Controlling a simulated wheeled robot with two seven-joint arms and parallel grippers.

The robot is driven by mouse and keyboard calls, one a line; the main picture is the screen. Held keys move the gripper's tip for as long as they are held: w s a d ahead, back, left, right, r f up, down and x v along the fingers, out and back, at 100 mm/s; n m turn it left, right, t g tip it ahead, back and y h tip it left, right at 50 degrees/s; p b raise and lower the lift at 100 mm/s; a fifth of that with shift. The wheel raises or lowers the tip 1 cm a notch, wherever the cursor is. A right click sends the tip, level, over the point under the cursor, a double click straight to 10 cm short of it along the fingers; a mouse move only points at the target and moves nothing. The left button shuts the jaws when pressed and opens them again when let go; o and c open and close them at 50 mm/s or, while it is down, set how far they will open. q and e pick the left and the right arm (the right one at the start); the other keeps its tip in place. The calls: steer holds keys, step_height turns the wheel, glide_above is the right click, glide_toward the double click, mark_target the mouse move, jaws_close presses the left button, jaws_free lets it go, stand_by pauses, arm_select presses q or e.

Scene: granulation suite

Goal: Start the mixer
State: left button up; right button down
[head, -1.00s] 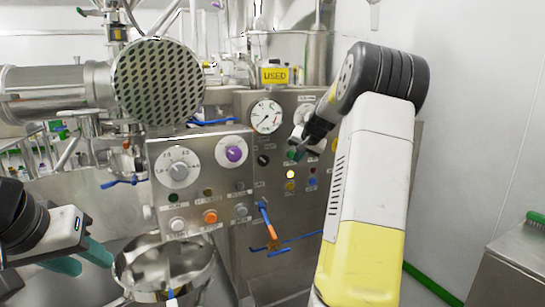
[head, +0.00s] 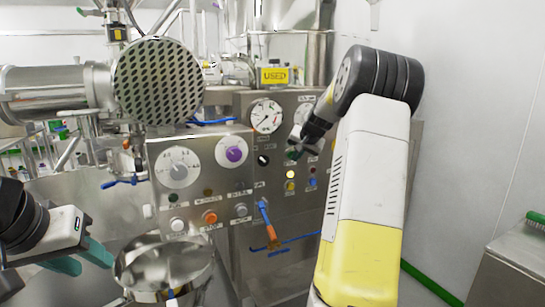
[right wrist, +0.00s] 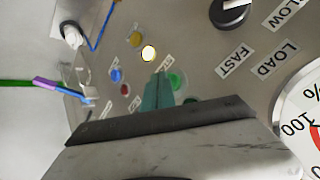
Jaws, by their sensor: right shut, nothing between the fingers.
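The mixer's steel control panel (head: 325,215) stands in front of me with dials, knobs and buttons. My right gripper (head: 294,154) is at this panel, fingers shut with nothing between them. In the right wrist view, its teal fingertips (right wrist: 160,90) overlap the edge of a green button (right wrist: 177,82); I cannot tell if they touch it. A pale yellow lamp or button (right wrist: 148,53) beside it is lit; it also shows in the head view (head: 290,174). A black selector knob (right wrist: 230,12) is near a "FAST" label. My left gripper (head: 82,258) is open and empty at the lower left.
Blue (right wrist: 116,75) and red (right wrist: 125,89) buttons sit near the right gripper. A left panel carries a large dial (head: 177,168), a purple knob (head: 234,154) and an orange button (head: 210,217). A blue-handled valve (head: 265,215) projects below. A steel bowl (head: 128,272) is beside my left gripper.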

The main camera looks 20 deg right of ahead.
steer(key=shift+w, duration=0.4)
stand_by(0.3)
steer(key=shift+s, duration=0.85)
steer(key=s, duration=0.5)
steer(key=shift+d, duration=0.2)
stand_by(0.8)
